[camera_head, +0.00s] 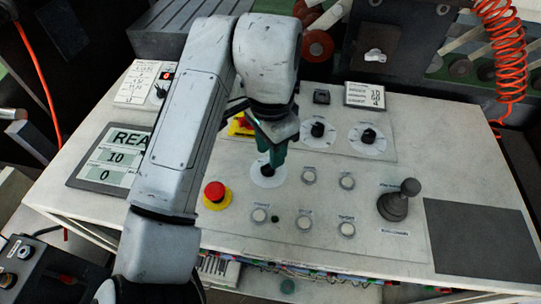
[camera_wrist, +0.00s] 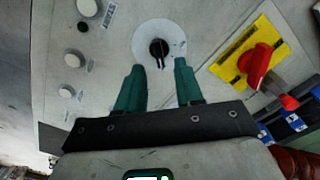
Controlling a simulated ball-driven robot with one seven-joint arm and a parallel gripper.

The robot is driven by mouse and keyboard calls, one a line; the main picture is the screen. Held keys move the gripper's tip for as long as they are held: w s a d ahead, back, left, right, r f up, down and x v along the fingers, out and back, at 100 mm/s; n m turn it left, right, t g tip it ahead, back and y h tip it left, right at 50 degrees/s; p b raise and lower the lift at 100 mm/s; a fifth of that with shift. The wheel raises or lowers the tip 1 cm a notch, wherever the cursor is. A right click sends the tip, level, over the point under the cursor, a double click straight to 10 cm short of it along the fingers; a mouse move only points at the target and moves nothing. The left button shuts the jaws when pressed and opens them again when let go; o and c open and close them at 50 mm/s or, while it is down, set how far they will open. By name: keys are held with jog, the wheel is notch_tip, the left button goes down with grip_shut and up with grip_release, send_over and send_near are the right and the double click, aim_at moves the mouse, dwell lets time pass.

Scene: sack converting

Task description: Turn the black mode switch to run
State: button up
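A black knob (camera_wrist: 158,48) on a round white dial plate (camera_wrist: 145,30) sits just ahead of my gripper in the wrist view; I take it for the mode switch, but cannot read its label or position marks. In the head view its dial plate (camera_head: 268,180) shows below my gripper (camera_head: 270,160), which partly hides the knob. My gripper also shows in the wrist view (camera_wrist: 159,63), with its two green fingers open and apart. The knob lies between their lines, slightly beyond the tips. I see no contact.
A red emergency button (camera_head: 214,191) stands left of the dial. A red rotary handle (camera_wrist: 259,66) on a yellow plate is close to my right finger in the wrist view. Two black-knobbed dials (camera_head: 318,130) (camera_head: 368,136), several white buttons (camera_head: 309,176) and a joystick (camera_head: 398,203) lie right.

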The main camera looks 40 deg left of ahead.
notch_tip(320, 180, up, 7)
jog(key=shift+r+p, duration=0.15)
jog(key=shift+p, duration=0.3)
dwell(0.3)
